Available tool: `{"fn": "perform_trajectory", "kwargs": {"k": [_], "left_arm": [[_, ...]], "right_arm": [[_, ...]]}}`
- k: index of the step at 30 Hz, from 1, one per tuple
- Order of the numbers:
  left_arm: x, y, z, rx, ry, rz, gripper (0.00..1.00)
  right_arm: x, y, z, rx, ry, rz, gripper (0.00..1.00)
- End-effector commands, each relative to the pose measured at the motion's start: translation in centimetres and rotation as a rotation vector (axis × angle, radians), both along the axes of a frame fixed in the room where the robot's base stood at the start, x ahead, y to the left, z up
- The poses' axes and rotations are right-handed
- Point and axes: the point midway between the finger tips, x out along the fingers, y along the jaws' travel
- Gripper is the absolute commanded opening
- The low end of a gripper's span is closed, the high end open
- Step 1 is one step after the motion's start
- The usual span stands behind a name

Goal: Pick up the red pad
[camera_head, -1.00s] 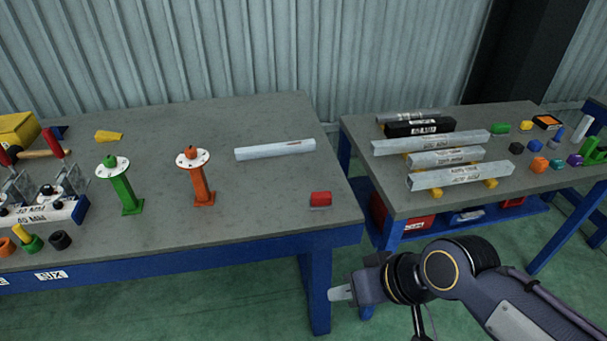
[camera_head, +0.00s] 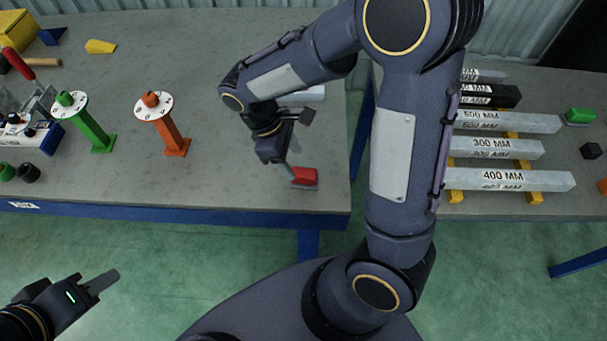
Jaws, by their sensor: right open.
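The red pad (camera_head: 305,176) is a small red block with a grey underside, lying near the front right corner of the left table. My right gripper (camera_head: 291,170) reaches down from above, its fingertips at the pad's left side. It is open and not closed on the pad. I cannot tell whether a finger touches the pad, and the far finger is largely hidden. My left gripper (camera_head: 104,284) is low at the bottom left, over the floor in front of the table, away from the pad. Its fingers overlap, so their opening is unclear.
The left table (camera_head: 225,170) also bears an orange stand (camera_head: 172,135) and a green stand (camera_head: 92,130), both left of the pad. A grey bar (camera_head: 308,95) lies behind my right arm. The right table holds labelled bars (camera_head: 510,180). The tabletop left of the pad is clear.

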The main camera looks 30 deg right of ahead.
Motion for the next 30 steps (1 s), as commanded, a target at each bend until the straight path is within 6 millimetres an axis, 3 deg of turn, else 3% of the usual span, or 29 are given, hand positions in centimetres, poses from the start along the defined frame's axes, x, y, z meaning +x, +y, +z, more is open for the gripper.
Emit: {"fn": "perform_trajectory", "kwargs": {"k": [19,29,30], "left_arm": [[0.0,0.0,0.4,0.0,0.0,0.0,0.36],[0.0,0.0,0.4,0.0,0.0,0.0,0.36],[0.0,0.0,0.4,0.0,0.0,0.0,0.36]], "right_arm": [[-0.8,-2.6,-7.1,-0.031,0.024,0.038,0.55],[-0.9,-2.8,-7.7,-0.029,0.02,0.038,0.55],[-0.9,-2.8,-7.7,-0.029,0.02,0.038,0.5]]}}
